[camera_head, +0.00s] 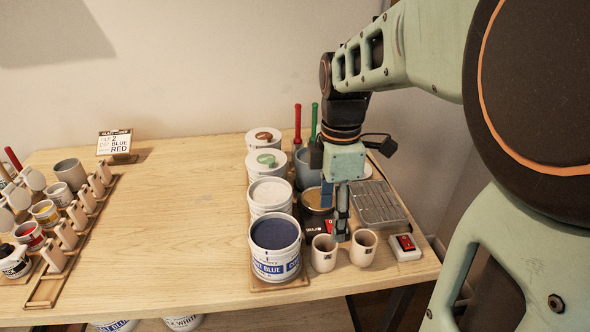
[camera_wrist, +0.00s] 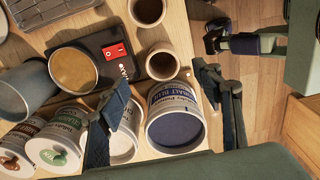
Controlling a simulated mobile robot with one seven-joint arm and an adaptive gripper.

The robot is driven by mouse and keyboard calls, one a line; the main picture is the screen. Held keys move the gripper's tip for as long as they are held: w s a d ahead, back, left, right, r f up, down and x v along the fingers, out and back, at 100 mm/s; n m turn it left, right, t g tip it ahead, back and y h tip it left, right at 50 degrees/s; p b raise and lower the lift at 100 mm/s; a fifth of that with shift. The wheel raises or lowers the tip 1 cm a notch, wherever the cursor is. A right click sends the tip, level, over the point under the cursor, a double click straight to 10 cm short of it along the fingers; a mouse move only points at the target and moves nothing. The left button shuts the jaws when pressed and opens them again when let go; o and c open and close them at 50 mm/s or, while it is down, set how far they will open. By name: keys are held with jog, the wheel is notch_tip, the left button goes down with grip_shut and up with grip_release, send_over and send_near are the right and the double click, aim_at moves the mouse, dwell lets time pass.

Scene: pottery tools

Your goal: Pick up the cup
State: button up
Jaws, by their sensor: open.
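Two small beige cups stand at the table's front edge in the head view, a left cup (camera_head: 324,254) beside the blue glaze bucket and a right cup (camera_head: 363,249). Their insides look dark. In the wrist view the left cup (camera_wrist: 162,63) lies between the finger lines, near the bucket rim, and the right cup (camera_wrist: 148,11) is at the top edge, partly cut off. My gripper (camera_head: 336,222) points down behind the cups, seemingly above them. In the wrist view my gripper (camera_wrist: 165,85) has its fingers wide apart with nothing between them held.
The blue glaze bucket (camera_head: 275,258) stands close left of the cups, with more buckets behind it. A shelf of jars (camera_head: 42,290) is far left. The table middle (camera_head: 180,220) is clear.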

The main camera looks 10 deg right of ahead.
aim_at(325, 244)
jog(key=shift+s+a+f+b, duration=0.15)
jog(key=shift+a+f, duration=0.1)
jog(key=shift+f, duration=2.05)
jog(key=shift+a+f+b, duration=0.15)
jog(key=shift+a+f, duration=0.05)
jog(key=shift+f, duration=2.1)
jog(key=shift+c, duration=0.3)
jog(key=c, duration=1.2)
